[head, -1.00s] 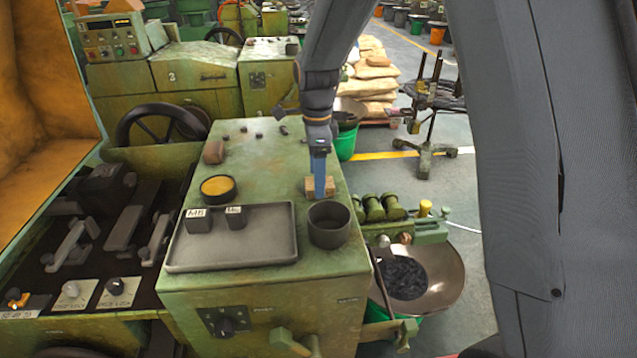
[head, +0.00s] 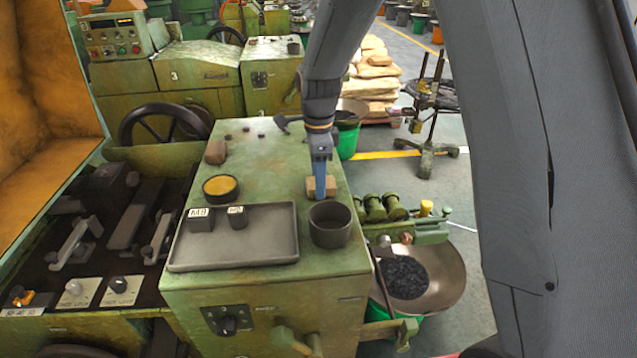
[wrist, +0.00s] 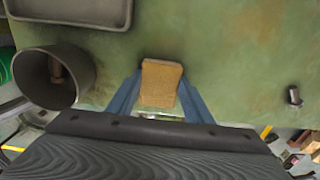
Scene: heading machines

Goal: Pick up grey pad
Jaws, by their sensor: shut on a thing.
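My gripper (head: 320,193) reaches down to the green machine top, its blue fingers shut on a tan block (head: 331,187). In the wrist view the block (wrist: 160,84) is tan, rough and rectangular, between the two fingertips (wrist: 160,76). It is at the machine top; I cannot tell whether it touches the surface. No clearly grey pad shows. A brownish block (head: 216,152) stands apart at the left on the same top.
A dark cup (head: 330,226) stands just in front of my gripper. A grey tray (head: 255,250) holds two small labelled blocks (head: 200,221). A round tin with yellow contents (head: 220,187) is behind it. A metal bowl (head: 448,270) sits right of the machine.

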